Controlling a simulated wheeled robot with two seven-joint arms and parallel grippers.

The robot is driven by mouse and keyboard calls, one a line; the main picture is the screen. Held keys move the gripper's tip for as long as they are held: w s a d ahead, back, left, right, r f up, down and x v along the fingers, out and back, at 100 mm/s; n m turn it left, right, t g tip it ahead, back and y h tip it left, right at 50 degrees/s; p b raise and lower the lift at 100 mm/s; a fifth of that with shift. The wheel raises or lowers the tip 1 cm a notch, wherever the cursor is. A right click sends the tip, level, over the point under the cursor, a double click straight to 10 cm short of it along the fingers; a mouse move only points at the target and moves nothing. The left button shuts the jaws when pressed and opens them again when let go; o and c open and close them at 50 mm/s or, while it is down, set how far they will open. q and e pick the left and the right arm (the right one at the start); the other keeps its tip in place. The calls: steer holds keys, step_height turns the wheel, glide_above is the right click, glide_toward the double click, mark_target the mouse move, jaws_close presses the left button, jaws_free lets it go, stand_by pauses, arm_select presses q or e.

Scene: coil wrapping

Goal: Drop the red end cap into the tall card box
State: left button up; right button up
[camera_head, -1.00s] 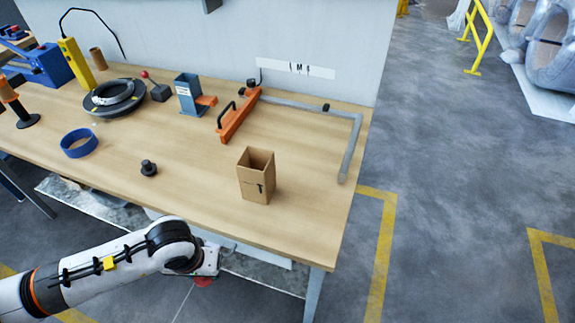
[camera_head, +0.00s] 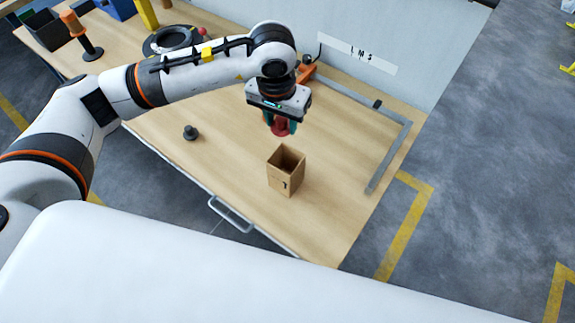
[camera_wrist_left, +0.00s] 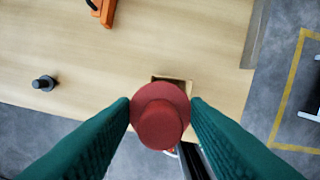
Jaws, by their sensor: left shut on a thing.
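The red end cap (camera_wrist_left: 160,118) is between the green fingers of my left gripper (camera_wrist_left: 160,110), which is shut on it. In the head view the cap (camera_head: 279,129) hangs below the left gripper (camera_head: 280,124), above the table and up-left of the tall card box. The tall card box (camera_head: 285,178) stands upright on the table with its open top facing up. In the left wrist view only a strip of the box (camera_wrist_left: 174,79) shows behind the cap, which hides the rest. My right gripper is in neither view.
A small black knobbed piece (camera_head: 190,132) stands on the table to the left. A grey rail (camera_head: 390,158) runs along the right side of the wooden table (camera_head: 235,180). A black ring (camera_head: 168,40) lies at the back. The tabletop around the box is clear.

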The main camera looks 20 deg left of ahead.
arm_select(q)
step_height(320, 180, down, 3)
steer(key=shift+s+a+f+b, duration=0.1)
steer(key=shift+f+b, duration=0.05)
steer(key=shift+b, duration=0.15)
steer(key=shift+f, duration=0.7)
steer(key=o, duration=1)
steer(key=shift+o, duration=0.2)
